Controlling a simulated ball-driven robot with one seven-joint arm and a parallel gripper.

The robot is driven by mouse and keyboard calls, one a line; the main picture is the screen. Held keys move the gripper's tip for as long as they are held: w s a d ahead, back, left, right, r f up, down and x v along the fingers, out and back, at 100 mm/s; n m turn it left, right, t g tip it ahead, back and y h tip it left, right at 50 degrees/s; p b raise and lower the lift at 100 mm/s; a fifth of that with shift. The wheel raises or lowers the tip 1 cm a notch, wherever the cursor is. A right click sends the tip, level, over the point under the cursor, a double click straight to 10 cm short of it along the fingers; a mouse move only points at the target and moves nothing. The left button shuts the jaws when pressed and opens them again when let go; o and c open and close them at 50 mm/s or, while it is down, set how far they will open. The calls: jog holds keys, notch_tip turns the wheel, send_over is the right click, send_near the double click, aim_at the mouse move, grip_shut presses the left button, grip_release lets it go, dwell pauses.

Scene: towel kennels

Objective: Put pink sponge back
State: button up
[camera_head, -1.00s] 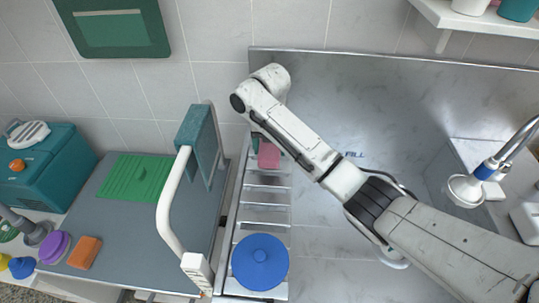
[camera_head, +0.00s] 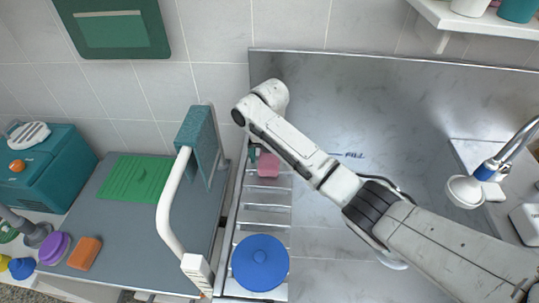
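The pink sponge (camera_head: 268,164) shows at the upper end of the slatted metal rack, just below my forearm. My arm reaches in from the lower right, bends at the upper middle and hides most of my gripper. A small dark green piece (camera_head: 253,153) shows beside the sponge's left edge; I cannot tell if it belongs to my gripper. The fingers and any contact with the sponge are hidden. I cannot tell if the sponge rests on the rack or hangs above it.
The metal rack (camera_head: 264,216) has a round blue lid (camera_head: 260,262) at its near end. Left of it stand a white curved rail (camera_head: 168,215) and a teal upright panel (camera_head: 198,142). A green board (camera_head: 136,178) and an orange sponge (camera_head: 84,253) lie on the grey counter.

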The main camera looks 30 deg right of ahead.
aim_at(269, 155)
jog(key=shift+r, duration=0.1)
notch_tip(269, 155, up, 12)
jog(key=p, duration=0.1)
dwell(0.5)
dwell(0.5)
